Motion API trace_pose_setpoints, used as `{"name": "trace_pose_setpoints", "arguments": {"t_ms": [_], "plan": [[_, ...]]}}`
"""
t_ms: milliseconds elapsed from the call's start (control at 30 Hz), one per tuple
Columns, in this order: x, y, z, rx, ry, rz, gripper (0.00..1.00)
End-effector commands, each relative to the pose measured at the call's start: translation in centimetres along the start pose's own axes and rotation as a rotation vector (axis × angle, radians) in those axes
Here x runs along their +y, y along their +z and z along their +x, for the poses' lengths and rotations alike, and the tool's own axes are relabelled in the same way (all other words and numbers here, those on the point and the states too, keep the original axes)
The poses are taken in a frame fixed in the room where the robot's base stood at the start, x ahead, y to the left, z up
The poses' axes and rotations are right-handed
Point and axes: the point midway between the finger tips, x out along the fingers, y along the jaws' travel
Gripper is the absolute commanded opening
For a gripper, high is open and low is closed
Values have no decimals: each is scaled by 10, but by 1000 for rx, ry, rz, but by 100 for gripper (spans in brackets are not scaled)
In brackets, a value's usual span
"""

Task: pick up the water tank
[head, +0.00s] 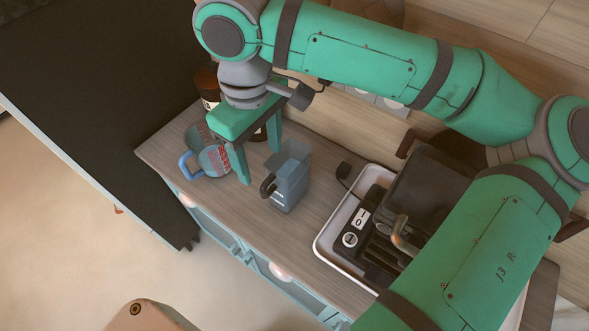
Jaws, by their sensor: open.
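The water tank (290,181) is most likely the translucent blue-grey, open-topped container with a dark curved handle (267,186). It stands upright on the wooden counter, near the middle of the head view. My gripper (259,165) points down just left of the tank, with its two green fingers spread apart. Nothing shows between the fingers. The fingers look close to the tank, but I cannot tell the exact gap or height.
A clear measuring jug (211,160) with red markings and a blue handle stands close left of my gripper. A dark brown jar (207,84) is behind. A black appliance (370,228) sits in a white tray (324,247) at right. The counter's front edge (213,216) is near.

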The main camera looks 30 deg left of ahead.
Motion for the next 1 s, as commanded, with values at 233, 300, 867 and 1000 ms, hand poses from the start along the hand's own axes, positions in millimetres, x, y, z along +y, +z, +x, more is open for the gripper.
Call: {"name": "trace_pose_setpoints", "arguments": {"t_ms": [233,300,867,1000], "plan": [[2,4,35,-2,-1,8,61],[2,3,44,-1,-1,7,61],[6,3,99,-1,0,4,61],[6,3,105,1,0,4,61]]}}
